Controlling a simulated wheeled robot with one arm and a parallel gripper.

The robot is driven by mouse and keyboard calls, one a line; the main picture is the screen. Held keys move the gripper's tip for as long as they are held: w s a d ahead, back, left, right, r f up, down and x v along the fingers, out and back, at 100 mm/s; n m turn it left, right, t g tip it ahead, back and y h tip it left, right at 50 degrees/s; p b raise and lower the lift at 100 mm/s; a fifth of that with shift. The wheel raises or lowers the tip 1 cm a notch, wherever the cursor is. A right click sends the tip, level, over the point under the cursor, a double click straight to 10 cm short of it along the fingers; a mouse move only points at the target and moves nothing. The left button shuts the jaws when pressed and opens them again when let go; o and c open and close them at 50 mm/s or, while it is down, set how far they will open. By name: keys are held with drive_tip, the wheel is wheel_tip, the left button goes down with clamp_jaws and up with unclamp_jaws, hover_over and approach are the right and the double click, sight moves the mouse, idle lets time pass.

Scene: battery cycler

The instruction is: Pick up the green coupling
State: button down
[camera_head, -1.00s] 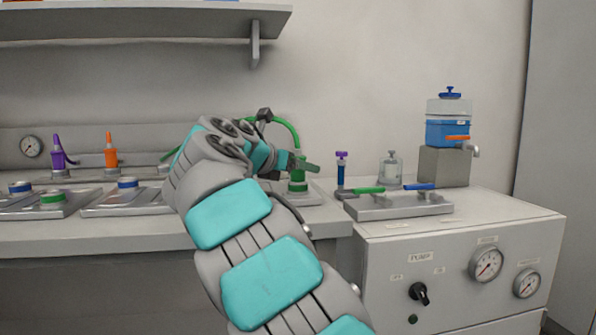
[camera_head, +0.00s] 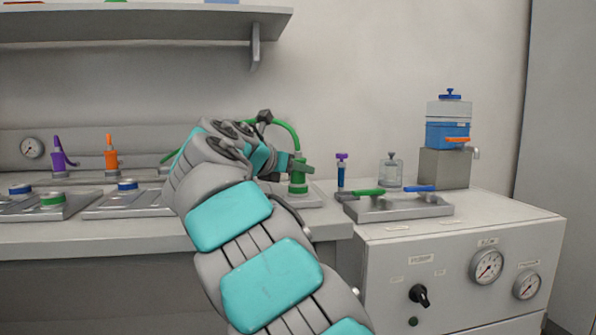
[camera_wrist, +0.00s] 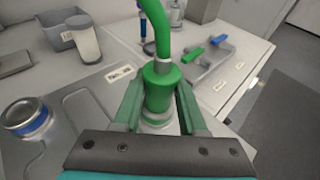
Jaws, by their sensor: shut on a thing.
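The green coupling (camera_head: 298,178) is a green cylinder with a green hose curving up from its top. It stands upright on a grey plate at the right end of the left bench. In the wrist view the coupling (camera_wrist: 158,88) sits between the two fingers of my gripper (camera_wrist: 157,108), which are shut on it. A pale metal collar (camera_wrist: 160,122) shows under the coupling; I cannot tell whether the two are apart. In the head view my gripper (camera_head: 290,166) reaches the coupling from the left, partly hidden by my arm.
A blue-ringed port (camera_wrist: 27,117) is on the plate to the left. A tray (camera_head: 400,208) with a green and a blue handle stands to the right. A purple-topped blue tube (camera_head: 341,172) and a glass jar (camera_head: 390,172) stand behind the tray. A shelf (camera_head: 140,22) hangs above.

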sight(297, 153)
drive_tip(key=shift+r, duration=0.15)
drive_tip(key=shift+r+p, duration=0.9)
drive_tip(key=shift+r, duration=0.8)
drive_tip(key=shift+s, duration=0.55)
drive_tip(key=shift+s+r, duration=0.15)
drive_tip(key=shift+s, duration=0.55)
drive_tip(key=s+r, duration=0.1)
drive_tip(key=s, duration=1.2)
drive_tip(key=shift+s, duration=0.25)
drive_tip(key=shift+a, duration=0.1)
